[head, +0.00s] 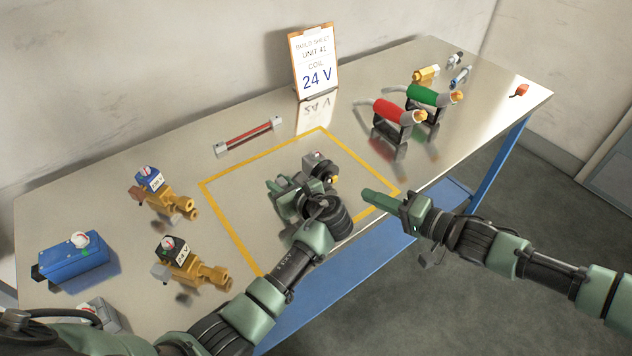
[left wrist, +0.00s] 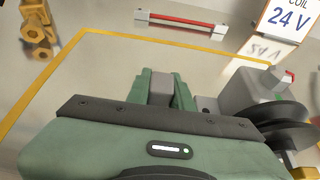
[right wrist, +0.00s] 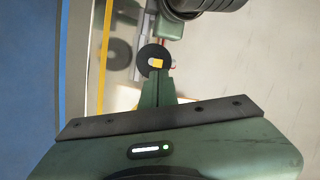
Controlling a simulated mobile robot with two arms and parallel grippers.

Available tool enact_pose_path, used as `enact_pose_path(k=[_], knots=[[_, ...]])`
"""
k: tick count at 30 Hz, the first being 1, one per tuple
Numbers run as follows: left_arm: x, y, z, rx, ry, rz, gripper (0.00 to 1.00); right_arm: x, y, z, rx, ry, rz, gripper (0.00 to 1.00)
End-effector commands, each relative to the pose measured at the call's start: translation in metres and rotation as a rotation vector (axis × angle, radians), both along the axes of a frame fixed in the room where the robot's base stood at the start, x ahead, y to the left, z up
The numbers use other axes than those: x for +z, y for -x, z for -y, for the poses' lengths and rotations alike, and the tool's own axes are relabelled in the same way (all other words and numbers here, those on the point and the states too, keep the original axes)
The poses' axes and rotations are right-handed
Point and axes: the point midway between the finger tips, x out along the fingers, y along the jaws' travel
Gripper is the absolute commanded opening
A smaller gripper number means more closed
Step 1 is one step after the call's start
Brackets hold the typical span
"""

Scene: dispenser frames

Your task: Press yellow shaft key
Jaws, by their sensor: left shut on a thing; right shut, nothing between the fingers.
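A grey and black unit (head: 325,165) sits inside the yellow outlined square, with a small red part on top. On its near side is a black disc (right wrist: 146,54) with a small yellow piece, likely the shaft key (right wrist: 157,63), at its middle. In the head view the yellow piece (head: 334,179) is tiny. My left gripper (head: 278,190) is shut on a grey block (left wrist: 162,88) of the unit. My right gripper (head: 369,194) is shut and empty, pointing at the disc. Its tips (right wrist: 157,82) appear just short of the yellow piece; contact cannot be told.
A 24 V sheet (head: 316,65) stands at the back. Two brass valves (head: 178,205) and a blue box (head: 75,258) are at left. Red (head: 393,112) and green (head: 428,95) handled tools stand in holders at right. A red bar (head: 249,137) lies behind the square.

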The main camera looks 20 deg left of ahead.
Motion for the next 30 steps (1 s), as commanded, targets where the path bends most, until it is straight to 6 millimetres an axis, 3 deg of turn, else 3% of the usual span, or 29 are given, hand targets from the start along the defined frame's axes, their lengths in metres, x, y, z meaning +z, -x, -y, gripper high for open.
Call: enact_pose_path(k=[5, 13, 19, 30], knots=[[-0.001, 0.0, 0.0, 0.0, 0.002, -0.003, 0.0, 0.003, 0.022, -0.002, -0.134, -0.062, -0.134, 0.0], [-0.001, 0.001, 0.0, 0.0, 0.002, -0.003, 0.0, 0.013, 0.044, 0.024, -0.271, -0.068, -0.277, 0.0], [-0.001, 0.0, 0.0, 0.0, 0.001, -0.002, 0.0, 0.015, 0.05, 0.034, -0.299, -0.057, -0.306, 0.0], [-0.001, 0.0, 0.0, 0.0, 0.001, -0.002, 0.0, 0.015, 0.048, 0.032, -0.299, -0.058, -0.305, 0.0]])
